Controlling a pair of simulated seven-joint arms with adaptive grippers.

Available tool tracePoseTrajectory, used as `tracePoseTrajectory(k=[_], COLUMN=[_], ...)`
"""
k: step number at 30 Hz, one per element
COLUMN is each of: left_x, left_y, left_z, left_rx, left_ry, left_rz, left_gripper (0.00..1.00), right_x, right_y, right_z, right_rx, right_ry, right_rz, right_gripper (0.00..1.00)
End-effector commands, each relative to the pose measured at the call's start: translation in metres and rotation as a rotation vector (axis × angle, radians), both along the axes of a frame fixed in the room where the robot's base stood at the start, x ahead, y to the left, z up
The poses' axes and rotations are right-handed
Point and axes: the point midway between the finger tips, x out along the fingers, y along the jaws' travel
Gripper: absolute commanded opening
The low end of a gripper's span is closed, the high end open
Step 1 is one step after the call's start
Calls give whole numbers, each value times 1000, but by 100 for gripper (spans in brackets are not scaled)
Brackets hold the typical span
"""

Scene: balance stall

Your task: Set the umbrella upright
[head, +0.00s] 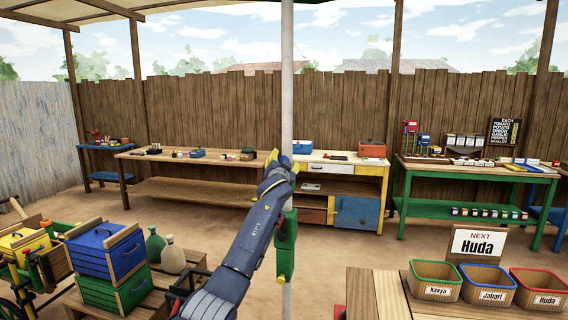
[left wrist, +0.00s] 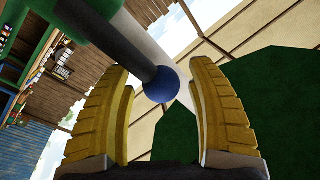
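The umbrella's white pole (head: 287,100) runs nearly vertical through the middle of the head view; its top is out of that view. A green sleeve (head: 287,240) with a yellow knob (head: 281,278) sits lower on it. My left gripper (head: 278,160) is raised beside the pole. In the left wrist view my yellow fingers (left wrist: 163,115) are spread apart. A grey rod with a blue ball end (left wrist: 162,85) lies between them, with clear gaps to both, and the white pole (left wrist: 150,38) passes behind. My right gripper is not in view.
A wooden counter (head: 363,295) with several labelled baskets (head: 435,280) and a Huda sign (head: 477,244) stands front right. Blue (head: 105,250) and green (head: 115,290) crates stand front left. Tables line the back fence; bare ground lies between.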

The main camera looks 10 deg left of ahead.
Motion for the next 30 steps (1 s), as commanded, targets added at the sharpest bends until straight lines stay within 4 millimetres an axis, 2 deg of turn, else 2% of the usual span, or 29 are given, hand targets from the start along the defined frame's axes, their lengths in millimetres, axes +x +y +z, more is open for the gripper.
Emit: tracePoseTrajectory(k=[14,20,30], left_x=[-7,-28,-75], left_y=[-3,-5,-9], left_z=[0,-3,-8], left_rx=[-3,-3,-3], left_ry=[-2,-3,-3], left_rz=[-3,-3,-3], left_gripper=[64,64,64], right_x=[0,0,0], right_y=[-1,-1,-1], right_z=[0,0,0], right_rx=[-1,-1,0], right_ry=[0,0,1], right_rz=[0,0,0], right_gripper=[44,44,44])
